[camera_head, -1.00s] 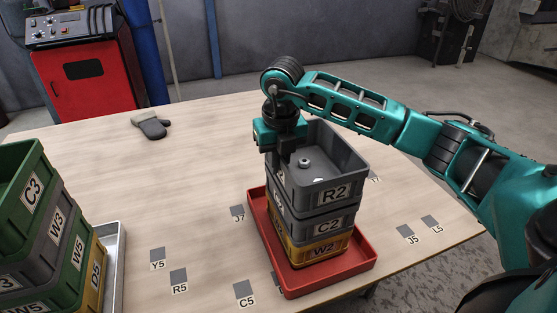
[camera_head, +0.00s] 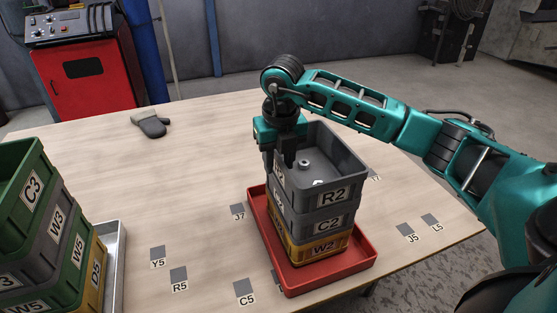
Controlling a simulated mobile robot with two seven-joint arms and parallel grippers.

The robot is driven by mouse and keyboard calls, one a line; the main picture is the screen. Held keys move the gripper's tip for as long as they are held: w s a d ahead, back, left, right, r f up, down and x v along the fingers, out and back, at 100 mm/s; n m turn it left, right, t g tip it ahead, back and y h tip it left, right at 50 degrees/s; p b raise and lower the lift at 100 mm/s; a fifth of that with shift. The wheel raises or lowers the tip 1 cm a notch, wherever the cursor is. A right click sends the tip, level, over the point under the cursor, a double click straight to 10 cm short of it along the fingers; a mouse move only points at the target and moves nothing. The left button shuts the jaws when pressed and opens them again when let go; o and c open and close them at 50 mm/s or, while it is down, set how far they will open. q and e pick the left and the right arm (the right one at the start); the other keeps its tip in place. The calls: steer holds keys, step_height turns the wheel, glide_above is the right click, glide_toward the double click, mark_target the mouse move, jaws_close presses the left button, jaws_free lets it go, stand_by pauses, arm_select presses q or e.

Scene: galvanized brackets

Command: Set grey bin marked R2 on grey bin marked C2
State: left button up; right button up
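The grey bin R2 (camera_head: 334,196) sits upright on top of the grey bin C2 (camera_head: 322,225), with no clear gap between them. A small grey part lies inside R2. C2 stands on the yellow bin W2 (camera_head: 322,248), which stands in a red tray (camera_head: 354,266). My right gripper (camera_head: 284,160) points down at R2's left wall, its fingers over the rim. It looks shut on that wall, though the inner finger faces are hidden. My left gripper is not in view.
At the left, a stack of bins with green C3 (camera_head: 30,190) on top stands in a metal tray (camera_head: 117,262). A glove (camera_head: 150,122) lies at the back of the table. Small labelled squares mark the tabletop. The table's middle is clear.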

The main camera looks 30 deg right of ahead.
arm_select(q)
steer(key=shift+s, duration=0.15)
arm_select(e)
step_height(320, 180, up, 12)
steer(key=s, duration=0.1)
steer(key=shift+s+a+r, duration=0.15)
steer(key=shift+s+a, duration=0.05)
steer(key=shift+a, duration=0.05)
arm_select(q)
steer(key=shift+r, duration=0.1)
arm_select(e)
steer(key=shift+s, duration=0.1)
stand_by(0.4)
